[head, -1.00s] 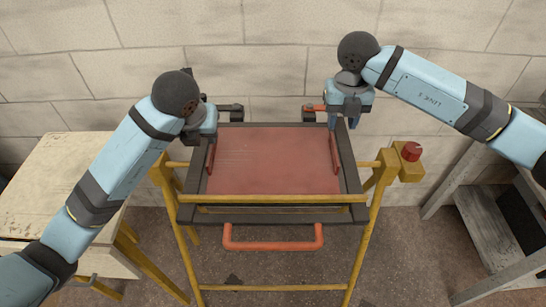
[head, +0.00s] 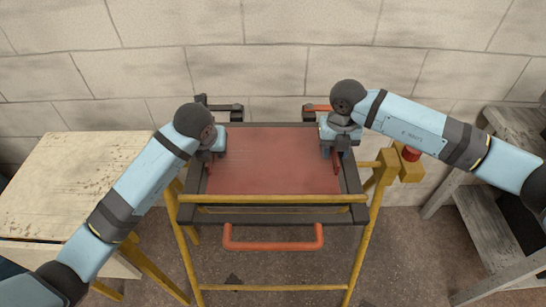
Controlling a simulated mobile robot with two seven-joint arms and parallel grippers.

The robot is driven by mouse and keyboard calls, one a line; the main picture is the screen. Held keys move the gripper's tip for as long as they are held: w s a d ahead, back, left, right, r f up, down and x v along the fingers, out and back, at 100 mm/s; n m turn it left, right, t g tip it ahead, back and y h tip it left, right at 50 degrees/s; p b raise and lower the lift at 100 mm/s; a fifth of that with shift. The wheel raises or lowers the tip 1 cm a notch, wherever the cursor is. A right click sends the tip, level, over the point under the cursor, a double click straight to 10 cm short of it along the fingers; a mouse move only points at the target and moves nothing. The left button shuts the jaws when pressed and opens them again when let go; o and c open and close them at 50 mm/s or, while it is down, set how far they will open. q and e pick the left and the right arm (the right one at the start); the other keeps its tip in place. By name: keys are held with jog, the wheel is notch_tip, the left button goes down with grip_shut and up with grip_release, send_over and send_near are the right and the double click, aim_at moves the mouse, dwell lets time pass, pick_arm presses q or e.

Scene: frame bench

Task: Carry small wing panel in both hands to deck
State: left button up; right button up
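A flat red panel (head: 272,165), which looks like the small wing panel, lies inside a dark rectangular frame (head: 270,215) on a yellow stand. It has a red upright handle at each side. My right gripper (head: 337,156) points down at the right handle (head: 337,164), with its fingers at the handle's top. My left gripper (head: 209,157) is over the panel's left edge, at the left handle, which is mostly hidden by the gripper and arm. Whether either gripper is closed on its handle is not clear. I cannot tell which surface is the deck.
A worn wooden table (head: 75,180) stands at the left and a grey shelf unit (head: 480,200) at the right. A yellow box with a red button (head: 410,153) is on the stand's right. Clamps (head: 222,108) sit at the frame's back corners. An orange bar (head: 273,244) projects in front.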

pick_arm(q)
grip_shut()
pick_arm(e)
grip_shut()
pick_arm(q)
jog(key=shift+r, duration=0.1)
pick_arm(e)
jog(key=shift+r, duration=0.1)
dwell(0.8)
